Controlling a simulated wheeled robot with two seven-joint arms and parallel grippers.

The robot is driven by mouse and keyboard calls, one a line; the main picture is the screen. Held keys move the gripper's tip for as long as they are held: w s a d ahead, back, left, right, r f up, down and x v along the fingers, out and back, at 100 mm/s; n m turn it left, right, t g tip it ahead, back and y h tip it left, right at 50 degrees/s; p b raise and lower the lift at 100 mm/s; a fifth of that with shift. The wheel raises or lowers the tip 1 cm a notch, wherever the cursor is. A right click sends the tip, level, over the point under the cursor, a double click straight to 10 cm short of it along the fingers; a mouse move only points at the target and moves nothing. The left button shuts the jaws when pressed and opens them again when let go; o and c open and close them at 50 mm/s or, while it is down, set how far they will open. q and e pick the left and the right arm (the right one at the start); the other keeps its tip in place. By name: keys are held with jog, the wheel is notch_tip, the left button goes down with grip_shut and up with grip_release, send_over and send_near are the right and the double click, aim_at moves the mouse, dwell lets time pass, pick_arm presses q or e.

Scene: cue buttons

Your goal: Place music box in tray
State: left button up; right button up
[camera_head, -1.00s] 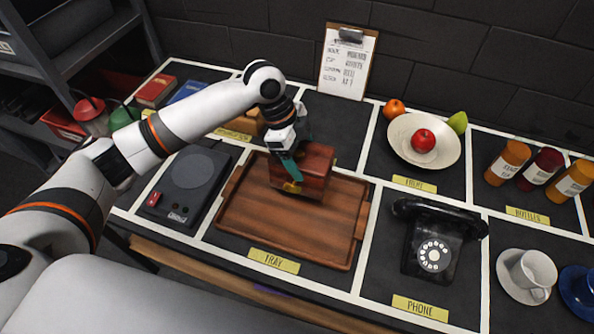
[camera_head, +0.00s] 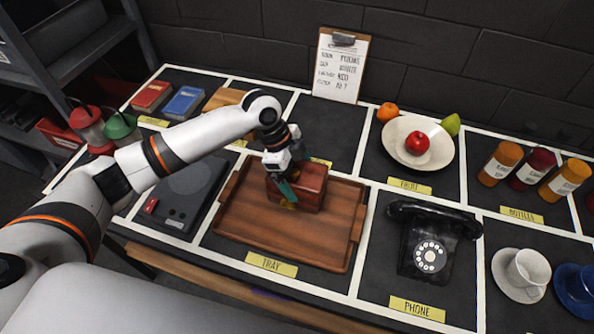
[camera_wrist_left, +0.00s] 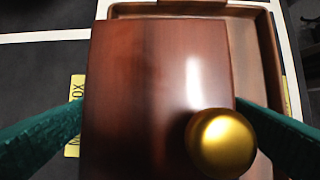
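The music box (camera_head: 312,188) is a reddish-brown wooden box with a gold knob. It is over the back part of the wooden tray (camera_head: 240,232), low and roughly level; whether it touches the tray floor is hard to tell. My left gripper (camera_head: 285,190) has its teal fingers at the sides of the box. In the left wrist view the box (camera_wrist_left: 145,90) fills the space between the fingers, with no clear gap, and hides their tips. The gold knob (camera_wrist_left: 221,143) faces the camera. The tray rim (camera_wrist_left: 190,8) shows behind. My right gripper is not in view.
A black telephone (camera_head: 432,240) stands right of the tray, and a dark device with a red switch (camera_head: 178,195) stands left. A plate with fruit (camera_head: 398,150) is behind right. A clipboard (camera_head: 340,68) leans at the wall. The tray's front part is empty.

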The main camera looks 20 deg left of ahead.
pick_arm(q)
jog(key=b+v, duration=0.1)
jog(key=v, duration=1.1)
jog(key=shift+b, duration=0.35)
jog(key=shift+r, duration=0.1)
